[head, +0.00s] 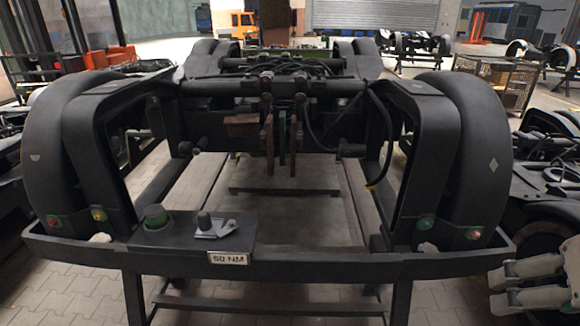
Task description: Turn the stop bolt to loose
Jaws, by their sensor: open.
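A dark tram bogie frame (330,265) stands ahead of me. On its front beam, left of centre, is a dark box (178,238) with a green round knob (155,216) and a dark upright knob (204,221) beside a light metal plate (222,230). A label reading "60 NM" (228,258) is on its front. I cannot tell for sure which part is the stop bolt; the dark knob may be it. My gripper (499,287) is at the lower right edge, open and empty, pointing left, well apart from the box.
Small white fittings (427,248) and coloured buttons (474,234) sit along the front beam's ends. Large curved dark wheel covers (462,160) rise at both sides. Other bogies (548,190) stand to the right. Paved floor (455,300) shows between my gripper and the frame.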

